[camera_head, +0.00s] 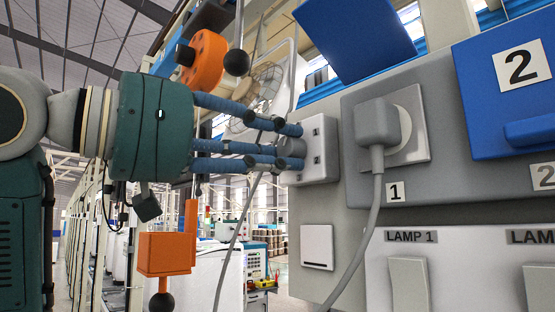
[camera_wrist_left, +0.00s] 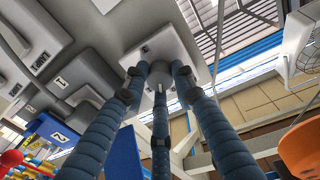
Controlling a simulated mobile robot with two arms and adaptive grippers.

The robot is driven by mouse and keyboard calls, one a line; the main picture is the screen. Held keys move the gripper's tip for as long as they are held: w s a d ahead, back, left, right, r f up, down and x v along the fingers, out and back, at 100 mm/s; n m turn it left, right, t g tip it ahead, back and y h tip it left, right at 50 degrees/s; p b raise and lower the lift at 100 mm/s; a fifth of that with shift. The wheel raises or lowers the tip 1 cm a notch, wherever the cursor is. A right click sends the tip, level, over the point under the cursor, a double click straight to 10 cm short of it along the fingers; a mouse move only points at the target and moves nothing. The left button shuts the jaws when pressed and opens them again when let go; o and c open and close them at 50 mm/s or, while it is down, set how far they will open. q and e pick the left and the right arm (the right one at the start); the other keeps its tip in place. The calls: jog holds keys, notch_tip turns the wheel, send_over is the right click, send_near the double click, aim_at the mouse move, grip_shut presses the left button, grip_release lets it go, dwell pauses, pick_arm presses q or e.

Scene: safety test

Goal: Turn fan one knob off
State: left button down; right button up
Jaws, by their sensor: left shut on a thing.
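The fan knob (camera_head: 293,147) is a small grey round knob on a white control box (camera_head: 322,136) at the left edge of the grey panel. My left gripper (camera_head: 287,150) comes in from the left with three blue ribbed fingers closed around the knob. In the left wrist view the fingertips (camera_wrist_left: 159,80) surround the knob (camera_wrist_left: 160,70) on its pale square plate. The fingers hide part of the knob, and I cannot read its setting. A caged fan (camera_head: 266,82) stands behind the gripper. My right gripper is not in view.
Right of the knob, a grey plug (camera_head: 377,122) with a hanging cable (camera_head: 372,215) sits in socket 1. Lamp switches (camera_head: 409,284) are below, and a blue cover (camera_head: 512,85) marked 2 is at right. Orange parts with black balls (camera_head: 166,253) stand near my gripper.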

pick_arm(q)
jog(key=n, duration=0.1)
jog(key=n+b, duration=0.1)
jog(key=n, duration=0.1)
jog(key=n+b, duration=0.1)
jog(key=shift+f+n, duration=0.25)
jog(key=shift+n, duration=0.15)
jog(key=shift+n+t+b, duration=0.3)
jog(key=shift+n+b, duration=0.2)
jog(key=c, duration=1.4)
grip_release()
jog(key=shift+s+a+r, duration=0.15)
jog(key=shift+s, duration=0.05)
jog(key=v, duration=1.1)
jog(key=shift+s+a, duration=0.25)
jog(key=shift+s, duration=0.05)
